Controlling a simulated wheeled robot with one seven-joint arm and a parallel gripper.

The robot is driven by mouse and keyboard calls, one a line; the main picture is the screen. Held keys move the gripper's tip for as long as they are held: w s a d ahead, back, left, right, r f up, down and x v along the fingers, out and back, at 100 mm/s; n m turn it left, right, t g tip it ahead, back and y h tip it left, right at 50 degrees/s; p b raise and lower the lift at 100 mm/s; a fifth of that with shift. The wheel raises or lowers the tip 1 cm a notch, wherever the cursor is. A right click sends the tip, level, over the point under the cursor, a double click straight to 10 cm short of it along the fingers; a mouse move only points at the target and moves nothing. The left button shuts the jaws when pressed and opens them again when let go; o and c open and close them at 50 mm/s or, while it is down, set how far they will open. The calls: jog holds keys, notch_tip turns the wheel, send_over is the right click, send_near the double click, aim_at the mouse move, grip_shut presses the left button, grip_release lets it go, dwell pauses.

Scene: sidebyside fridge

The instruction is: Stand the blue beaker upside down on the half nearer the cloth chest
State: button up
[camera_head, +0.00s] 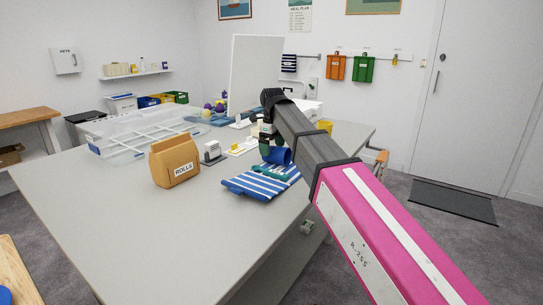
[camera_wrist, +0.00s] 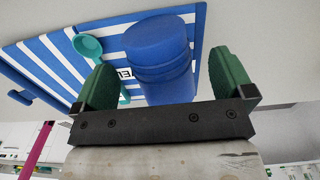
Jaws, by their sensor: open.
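The blue beaker (camera_head: 279,156) is by the far edge of a blue-and-white striped piece (camera_head: 258,184) on the grey table. In the wrist view the beaker (camera_wrist: 165,68) lies between the green fingers of my open gripper (camera_wrist: 162,72), with a gap on each side. I cannot tell which of its ends is the mouth. In the head view my gripper (camera_head: 266,140) is just above and left of the beaker, partly hidden by my arm. The striped piece (camera_wrist: 60,62) bears a teal spoon (camera_wrist: 88,46) and a partly hidden label. I cannot identify the cloth chest for sure.
A ROLLS bag (camera_head: 174,162) stands left of the striped piece on the table (camera_head: 130,215). A small grey-and-white holder (camera_head: 212,152) is close to my gripper. A clear divided tray (camera_head: 140,135) lies farther left. The near table is clear.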

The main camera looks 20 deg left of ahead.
aim_at(272, 154)
jog(key=shift+a+f, duration=0.15)
jog(key=shift+f, duration=1.7)
jog(key=c, duration=1.1)
jog(key=shift+r, duration=0.15)
notch_tip(272, 154, up, 4)
jog(key=shift+f, duration=0.1)
jog(key=s+r, duration=0.2)
jog(key=s, duration=0.2)
jog(key=s+a+r, duration=0.1)
jog(key=s+r, duration=0.1)
jog(key=s, duration=0.1)
jog(key=s+r, duration=0.3)
jog(key=s, duration=0.1)
jog(key=shift+s+a, duration=0.15)
jog(key=shift+s, duration=0.15)
